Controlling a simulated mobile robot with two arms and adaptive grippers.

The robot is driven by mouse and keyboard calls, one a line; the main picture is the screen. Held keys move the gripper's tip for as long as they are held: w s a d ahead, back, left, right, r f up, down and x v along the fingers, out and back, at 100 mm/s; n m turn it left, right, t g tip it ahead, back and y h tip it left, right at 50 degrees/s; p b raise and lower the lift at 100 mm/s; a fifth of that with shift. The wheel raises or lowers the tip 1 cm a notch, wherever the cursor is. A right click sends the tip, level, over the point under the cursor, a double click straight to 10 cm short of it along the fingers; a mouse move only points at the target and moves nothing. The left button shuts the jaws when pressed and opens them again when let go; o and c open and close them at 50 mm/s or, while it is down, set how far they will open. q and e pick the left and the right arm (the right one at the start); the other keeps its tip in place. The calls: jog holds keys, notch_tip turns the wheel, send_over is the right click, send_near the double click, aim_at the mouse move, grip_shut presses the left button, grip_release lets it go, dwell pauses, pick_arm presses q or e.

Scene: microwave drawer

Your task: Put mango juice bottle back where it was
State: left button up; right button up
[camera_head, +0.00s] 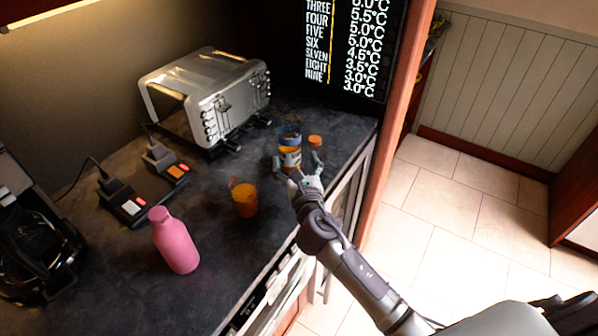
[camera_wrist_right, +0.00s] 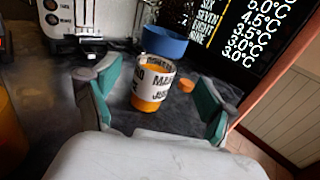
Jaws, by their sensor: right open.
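The mango juice bottle (camera_head: 290,157), orange with a white label, stands on the dark counter near its front edge. In the right wrist view the bottle (camera_wrist_right: 153,86) is upright between the teal-padded fingers of my right gripper (camera_wrist_right: 158,98), with visible gaps on both sides. In the head view my right gripper (camera_head: 299,170) is open just in front of the bottle and partly overlaps it. An orange cap (camera_head: 315,141) lies on the counter to the right of the bottle. My left gripper is not in view.
A blue bowl (camera_wrist_right: 164,42) is right behind the bottle. An orange-filled glass (camera_head: 244,199) and a pink bottle (camera_head: 174,241) stand to the left. A silver toaster (camera_head: 215,95) is at the back. A dark display panel (camera_head: 345,45) closes off the right rear.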

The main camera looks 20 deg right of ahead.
jog(key=shift+s+a, duration=0.15)
jog(key=shift+s, duration=1)
jog(key=shift+s+a, duration=0.15)
jog(key=shift+s, duration=1)
